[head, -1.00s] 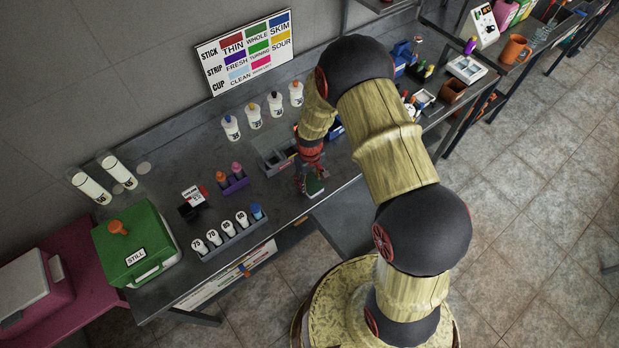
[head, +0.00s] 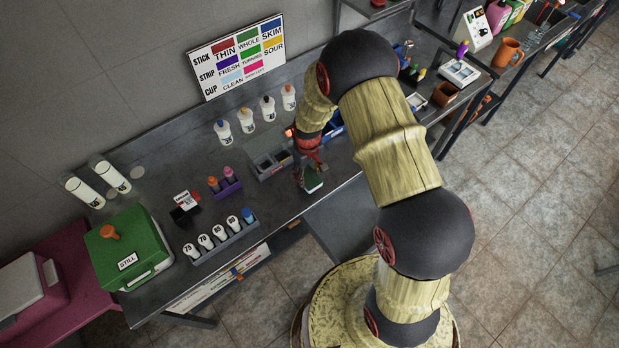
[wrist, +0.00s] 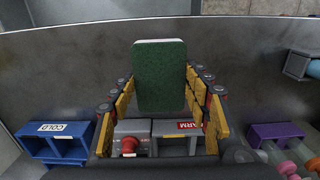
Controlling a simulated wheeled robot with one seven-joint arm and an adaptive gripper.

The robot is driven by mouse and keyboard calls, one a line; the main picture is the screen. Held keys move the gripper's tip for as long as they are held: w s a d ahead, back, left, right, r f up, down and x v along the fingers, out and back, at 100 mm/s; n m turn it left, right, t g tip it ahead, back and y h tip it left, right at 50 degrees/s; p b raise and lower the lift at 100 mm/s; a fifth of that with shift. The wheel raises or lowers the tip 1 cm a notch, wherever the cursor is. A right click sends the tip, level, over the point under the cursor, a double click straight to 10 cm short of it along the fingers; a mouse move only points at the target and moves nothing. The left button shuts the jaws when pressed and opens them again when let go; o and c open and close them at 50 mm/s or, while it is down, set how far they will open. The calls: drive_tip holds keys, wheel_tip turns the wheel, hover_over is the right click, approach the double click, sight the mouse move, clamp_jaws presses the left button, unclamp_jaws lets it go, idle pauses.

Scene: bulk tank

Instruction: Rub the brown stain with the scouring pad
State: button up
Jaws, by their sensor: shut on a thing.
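The scouring pad (wrist: 160,80) is a green block with a white layer along one edge. My gripper (wrist: 160,100) is shut on it, with yellow fingers on both sides in the wrist view. In the head view my gripper (head: 309,180) holds the pad (head: 314,183) near the front edge of the grey bench (head: 270,208). I cannot tell whether the pad touches the bench. The brown stain is not visible in either view; the pad or my arm may hide it.
Grey bins (head: 268,163), one labelled WARM in the wrist view, stand beside my gripper, with a blue COLD bin (wrist: 58,140) nearby. A purple rack (head: 227,188), a row of labelled vials (head: 220,240) and several white bottles (head: 246,120) stand on the bench. A green STILL case (head: 128,250) is at left.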

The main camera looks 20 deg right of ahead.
drive_tip(key=shift+w+d+r, duration=0.1)
drive_tip(key=shift+r, duration=0.45)
drive_tip(key=shift+r+p, duration=0.85)
drive_tip(key=shift+r, duration=0.7)
drive_tip(key=shift+f, duration=0.1)
